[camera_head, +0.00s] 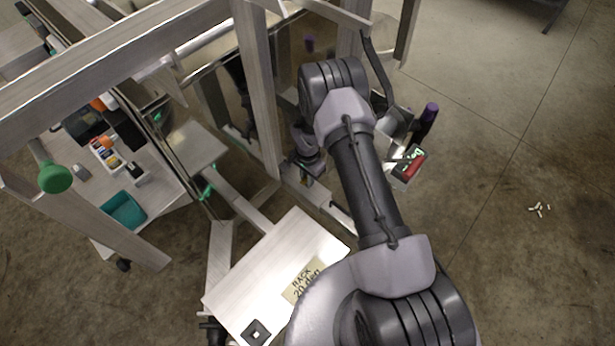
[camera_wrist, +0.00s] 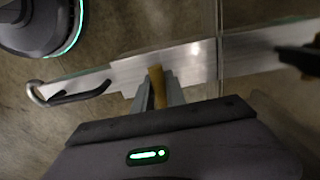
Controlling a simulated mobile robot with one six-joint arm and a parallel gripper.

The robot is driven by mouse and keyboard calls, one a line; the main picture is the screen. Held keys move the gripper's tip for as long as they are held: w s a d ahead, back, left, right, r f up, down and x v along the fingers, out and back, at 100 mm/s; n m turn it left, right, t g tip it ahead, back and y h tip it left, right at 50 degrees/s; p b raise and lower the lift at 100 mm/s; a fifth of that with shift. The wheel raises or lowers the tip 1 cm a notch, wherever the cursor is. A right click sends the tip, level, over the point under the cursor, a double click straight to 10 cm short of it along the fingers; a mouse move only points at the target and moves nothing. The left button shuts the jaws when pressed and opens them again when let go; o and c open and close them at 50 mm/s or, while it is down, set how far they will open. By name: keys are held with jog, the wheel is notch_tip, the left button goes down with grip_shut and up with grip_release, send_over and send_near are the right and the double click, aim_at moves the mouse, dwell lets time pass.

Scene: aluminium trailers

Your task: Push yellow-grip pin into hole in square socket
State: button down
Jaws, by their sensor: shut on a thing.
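My gripper (camera_wrist: 157,90) is shut on the yellow grip (camera_wrist: 157,84) of the pin, which stands between its two grey fingers in the wrist view. The fingers and grip overlap a silvery square-section metal bar with a wider sleeve-like section (camera_wrist: 190,63); this may be the square socket. I cannot tell whether the pin touches it. The pin's shaft and the hole are hidden. In the head view my arm reaches down beside the trailer frame, and my gripper (camera_head: 306,172) is small and partly hidden there.
A black bent handle (camera_wrist: 80,94) lies along the bar's left end; a dark object (camera_wrist: 300,58) is at its right. In the head view an upright frame post (camera_head: 256,90) stands left of my arm. A pale panel (camera_head: 260,275) lies in front. Floor at right is mostly clear.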

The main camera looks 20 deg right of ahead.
jog(key=shift+f, duration=0.65)
jog(key=shift+r, duration=0.2)
jog(key=shift+r+p, duration=1.75)
jog(key=shift+r, duration=1.15)
jog(key=shift+b, duration=0.6)
jog(key=shift+f, duration=0.2)
jog(key=shift+f+b, duration=0.35)
jog(key=shift+b, duration=0.1)
jog(key=shift+f+b, duration=0.55)
jog(key=shift+f, duration=0.05)
jog(key=shift+f, duration=1.85)
